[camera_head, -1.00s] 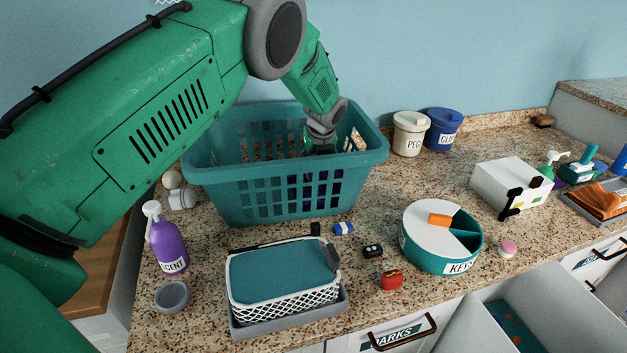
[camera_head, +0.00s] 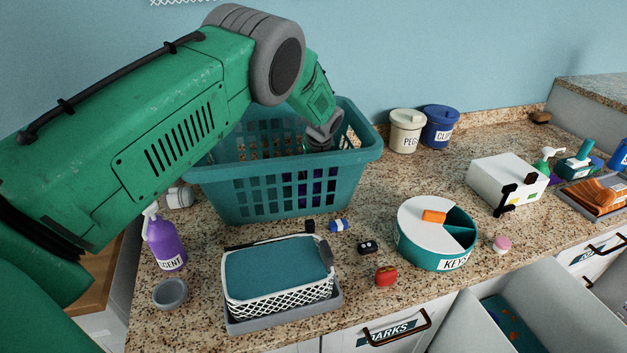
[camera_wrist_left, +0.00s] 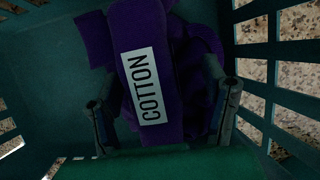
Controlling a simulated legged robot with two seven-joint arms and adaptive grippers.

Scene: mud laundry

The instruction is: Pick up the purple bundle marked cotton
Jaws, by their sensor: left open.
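The purple bundle (camera_wrist_left: 190,75) lies in the teal laundry basket (camera_head: 265,190), with its white COTTON label facing up in the left wrist view. In the head view its purple cloth (camera_head: 310,187) shows only through the slots of the basket's front wall. My left gripper (camera_wrist_left: 163,115) is down inside the basket, open, with one finger on each side of the bundle. The right finger is close against the cloth; I cannot tell if it touches. In the head view the basket hides the fingertips. My right gripper is in neither view.
The slotted basket walls stand close around my left gripper. In front are a purple spray bottle (camera_head: 165,243), a lidded white basket (camera_head: 275,293) and a round KEYS box (camera_head: 440,250).

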